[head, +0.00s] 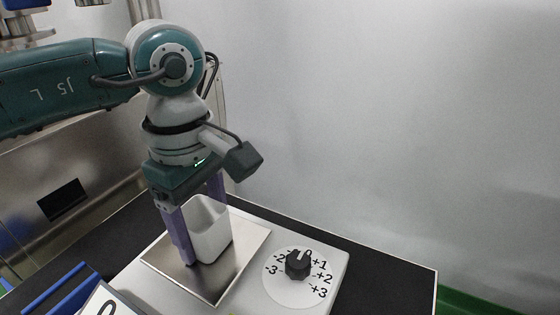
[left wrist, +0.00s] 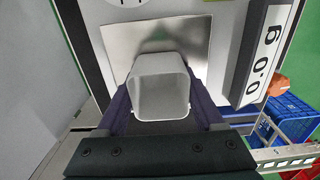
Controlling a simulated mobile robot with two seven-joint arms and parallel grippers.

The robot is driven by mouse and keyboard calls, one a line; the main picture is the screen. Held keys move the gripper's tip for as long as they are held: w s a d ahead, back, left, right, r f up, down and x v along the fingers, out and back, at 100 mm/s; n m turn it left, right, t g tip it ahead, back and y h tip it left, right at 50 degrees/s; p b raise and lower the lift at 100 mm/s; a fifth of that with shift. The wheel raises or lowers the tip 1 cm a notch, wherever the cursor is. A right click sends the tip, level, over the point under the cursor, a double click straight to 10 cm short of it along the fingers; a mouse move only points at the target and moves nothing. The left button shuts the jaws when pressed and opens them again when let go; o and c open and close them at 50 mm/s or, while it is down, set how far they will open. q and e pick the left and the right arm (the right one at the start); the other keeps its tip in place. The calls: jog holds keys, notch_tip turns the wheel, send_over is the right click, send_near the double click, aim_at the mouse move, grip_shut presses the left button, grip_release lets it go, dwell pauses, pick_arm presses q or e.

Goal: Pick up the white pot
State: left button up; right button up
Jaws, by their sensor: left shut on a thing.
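The white pot (head: 212,232) is a square, open-topped cup with rounded corners. It is upright at the metal plate (head: 235,276) of the scale; I cannot tell whether it touches the plate. My left gripper (head: 204,240) points down from above, its purple fingers on two opposite sides of the pot, shut on it. In the left wrist view the pot (left wrist: 161,88) sits between the two fingers (left wrist: 162,112), its open top facing the camera and its inside looking empty. My right gripper is in neither view.
The scale has a black knob (head: 298,264) with numbers around it, right of the plate. Its display panel (left wrist: 262,55) shows in the left wrist view. Blue crates (left wrist: 290,118) stand beyond it. A pale wall (head: 400,120) rises behind the black table top (head: 385,262).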

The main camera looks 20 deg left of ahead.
pick_arm(q)
jog(key=shift+r, duration=0.1)
jog(key=s+d+r+m+p, duration=0.1)
jog(key=r+m+p, duration=0.4)
jog(key=r+p, duration=1)
jog(key=s+d+r+m+p, duration=0.2)
jog(key=s+r+m+p, duration=0.2)
jog(key=r+p, duration=1.2)
jog(key=s+d+r+m+p, duration=0.1)
jog(key=r+m+p, duration=0.7)
jog(key=r, duration=2.7)
jog(key=s+p, duration=0.1)
jog(key=p, duration=0.6)
jog(key=shift+s+d, duration=0.25)
jog(key=shift+s, duration=0.1)
